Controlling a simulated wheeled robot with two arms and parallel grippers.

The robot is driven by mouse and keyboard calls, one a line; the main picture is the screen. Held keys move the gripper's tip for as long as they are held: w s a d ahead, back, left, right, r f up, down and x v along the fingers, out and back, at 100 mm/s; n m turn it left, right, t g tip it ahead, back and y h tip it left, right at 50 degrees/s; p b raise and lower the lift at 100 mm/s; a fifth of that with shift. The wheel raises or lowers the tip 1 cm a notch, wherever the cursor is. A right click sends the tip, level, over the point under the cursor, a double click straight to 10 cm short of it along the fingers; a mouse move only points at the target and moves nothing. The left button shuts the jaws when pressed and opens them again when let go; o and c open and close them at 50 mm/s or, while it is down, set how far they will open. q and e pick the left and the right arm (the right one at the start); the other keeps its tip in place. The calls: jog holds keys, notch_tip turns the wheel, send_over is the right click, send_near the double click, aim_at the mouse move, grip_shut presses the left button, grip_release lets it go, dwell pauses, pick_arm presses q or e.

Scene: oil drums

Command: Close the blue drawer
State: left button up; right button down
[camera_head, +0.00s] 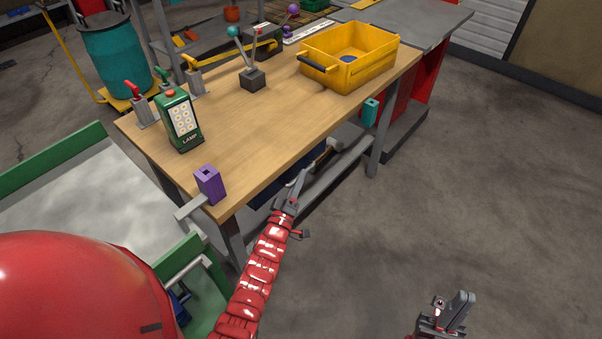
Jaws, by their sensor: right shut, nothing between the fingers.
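A dark blue surface (265,195), which looks like part of the blue drawer, shows under the front edge of the wooden workbench (240,125). Most of it is hidden by the bench top and my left arm, so I cannot tell how far it is open. My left gripper (299,184) is at the bench's front edge, just beside the dark blue surface. Its fingers are small and overlap the background; I cannot tell if they touch the drawer. My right gripper (461,308) is shut and empty, low over the floor at the bottom right.
A yellow crate (350,65), a green lamp (180,122), a lever box (253,79) and a purple block (210,184) are on the bench. A lower shelf (330,175) runs under it. A green-edged cart (60,200) stands at left. The floor at right is clear.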

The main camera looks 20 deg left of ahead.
pick_arm(q)
jog(key=p+v, duration=0.1)
jog(key=v, duration=1.4)
